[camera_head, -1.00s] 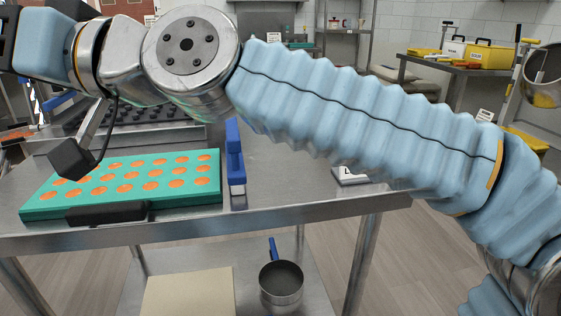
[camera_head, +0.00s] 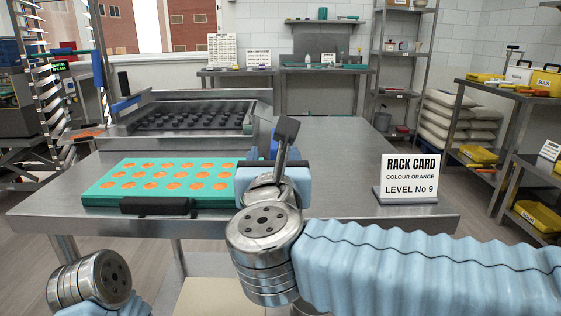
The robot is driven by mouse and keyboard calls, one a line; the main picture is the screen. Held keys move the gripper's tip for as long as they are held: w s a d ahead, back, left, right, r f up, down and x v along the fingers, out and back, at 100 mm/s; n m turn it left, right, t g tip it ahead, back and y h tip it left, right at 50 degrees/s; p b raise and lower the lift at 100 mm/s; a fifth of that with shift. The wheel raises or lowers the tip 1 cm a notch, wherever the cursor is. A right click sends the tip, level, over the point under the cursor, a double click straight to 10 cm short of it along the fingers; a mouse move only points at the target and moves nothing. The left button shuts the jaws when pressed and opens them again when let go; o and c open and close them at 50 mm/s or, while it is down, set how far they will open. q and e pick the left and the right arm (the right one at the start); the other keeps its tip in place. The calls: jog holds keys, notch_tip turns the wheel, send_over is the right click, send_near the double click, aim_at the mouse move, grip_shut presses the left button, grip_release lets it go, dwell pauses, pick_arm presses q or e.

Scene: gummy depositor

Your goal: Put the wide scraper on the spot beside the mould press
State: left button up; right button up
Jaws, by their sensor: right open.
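The mould press (camera_head: 185,136) is a metal machine with rows of dark studs at the back of the steel table. A teal mould tray (camera_head: 100,196) with orange-filled cavities lies in front of it. A blue piece (camera_head: 274,146), perhaps the wide scraper, shows right of the tray, mostly hidden behind my right gripper. My right gripper (camera_head: 286,130) is open over this area, its dark tip pointing up and away; I cannot tell whether it touches the blue piece. Of my left arm only a metal joint shows at the bottom left; its gripper is out of view.
A rack card (camera_head: 410,177) reading colour orange, level 9 stands at the table's right. The steel table (camera_head: 335,155) is bare between the card and the press. Another blue bar (camera_head: 125,104) is at the press's left side. Shelves with yellow boxes stand on the right.

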aim_at(277, 144)
jog(key=shift+w, duration=1.1)
jog(key=w+p, duration=0.1)
jog(key=w, duration=0.3)
jog(key=shift+w+d+p, duration=0.2)
jog(key=shift+w+p, duration=0.05)
jog(key=shift+p, duration=0.1)
jog(key=shift+w+f, duration=0.15)
jog(key=shift+w, duration=0.35)
grip_shut()
